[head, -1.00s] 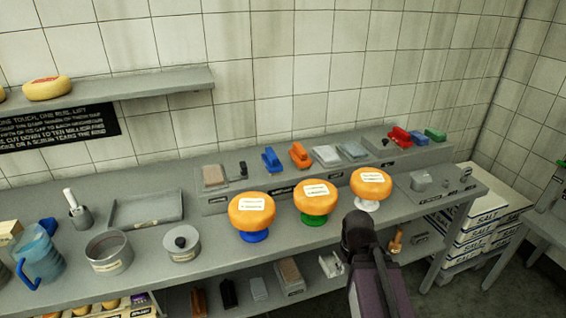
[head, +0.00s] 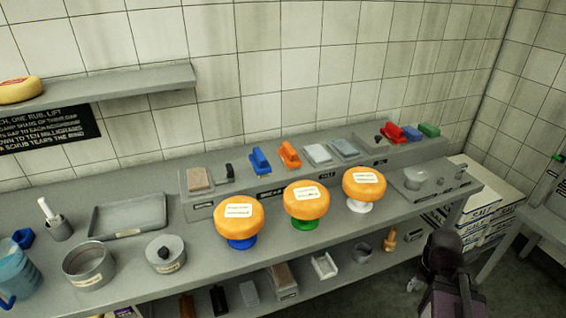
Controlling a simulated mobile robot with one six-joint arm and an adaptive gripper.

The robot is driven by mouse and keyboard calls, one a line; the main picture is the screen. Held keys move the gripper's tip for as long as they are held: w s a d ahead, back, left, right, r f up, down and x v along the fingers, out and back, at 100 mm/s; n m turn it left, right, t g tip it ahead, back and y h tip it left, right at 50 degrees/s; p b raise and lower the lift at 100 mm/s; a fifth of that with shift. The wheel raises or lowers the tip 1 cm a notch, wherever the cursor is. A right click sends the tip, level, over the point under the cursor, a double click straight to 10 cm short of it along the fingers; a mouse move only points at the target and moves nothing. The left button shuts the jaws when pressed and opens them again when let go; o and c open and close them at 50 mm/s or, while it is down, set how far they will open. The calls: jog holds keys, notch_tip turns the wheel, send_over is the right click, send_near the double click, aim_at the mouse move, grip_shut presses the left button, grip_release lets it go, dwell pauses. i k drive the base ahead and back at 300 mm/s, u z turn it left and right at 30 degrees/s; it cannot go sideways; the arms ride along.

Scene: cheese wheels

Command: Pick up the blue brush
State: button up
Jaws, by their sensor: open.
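A blue brush-like block (head: 260,160) with a raised handle stands on the low grey shelf along the back of the counter, just left of an orange one (head: 289,155). A second, smaller blue block (head: 411,133) sits farther right on the same shelf, between a red and a green one. Bristles are too small to make out on either. A dark, rounded part of my arm shows at the bottom right, in front of the counter and well apart from both blue things. My gripper's fingers do not show.
Three orange cheese wheels on blue (head: 239,217), green (head: 307,199) and white (head: 364,187) stands are in front of the back shelf. Pale pads (head: 318,154) lie right of the orange block. Tins and a tray (head: 141,215) fill the left. A wall shelf (head: 130,90) overhangs the left.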

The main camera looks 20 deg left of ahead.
aim_at(260, 164)
jog(key=z, duration=0.4)
jog(key=k, duration=1.2)
jog(key=u, duration=1.25)
jog(key=i, duration=0.95)
jog(key=z, duration=0.1)
